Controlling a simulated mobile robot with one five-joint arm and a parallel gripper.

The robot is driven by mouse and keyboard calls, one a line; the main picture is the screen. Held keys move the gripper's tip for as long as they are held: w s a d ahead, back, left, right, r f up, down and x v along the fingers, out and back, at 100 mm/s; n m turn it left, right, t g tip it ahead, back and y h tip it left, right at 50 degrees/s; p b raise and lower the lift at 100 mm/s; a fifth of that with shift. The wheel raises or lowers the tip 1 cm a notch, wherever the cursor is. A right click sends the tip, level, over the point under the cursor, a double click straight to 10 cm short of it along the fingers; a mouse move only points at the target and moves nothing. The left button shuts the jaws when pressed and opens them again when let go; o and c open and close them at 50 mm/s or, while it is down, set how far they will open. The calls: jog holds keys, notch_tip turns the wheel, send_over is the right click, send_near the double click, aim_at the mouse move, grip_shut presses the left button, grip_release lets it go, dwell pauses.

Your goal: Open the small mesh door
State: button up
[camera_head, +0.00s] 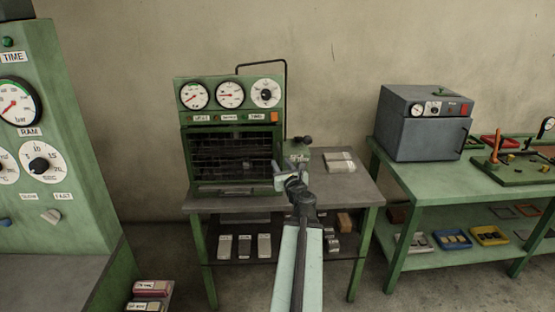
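The small mesh door (229,157) is a dark wire-mesh panel on the front of a green cabinet (188,171) with three round dials above it. The door looks closed against the front, though the dark opening makes this hard to tell. The cabinet stands on a green-framed table (345,187). My gripper (284,179) is at the lower right corner of the cabinet front, close to the right edge of the door. I cannot tell whether it touches the door. My arm hides part of the table edge, and the fingertips are too small to read.
A grey box oven (404,126) stands on a green bench (397,170) at right. A tall green dial panel (62,130) is at far left. A pale block (339,160) lies right of my gripper.

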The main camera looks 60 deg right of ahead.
aim_at(279, 155)
jog(key=shift+m, duration=0.4)
jog(key=x, duration=0.5)
jog(key=d+x, duration=0.1)
jog(key=x, duration=0.1)
jog(key=shift+s+d, duration=0.1)
jog(key=shift+s, duration=0.1)
grip_shut()
jog(key=shift+h, duration=0.3)
dwell(0.5)
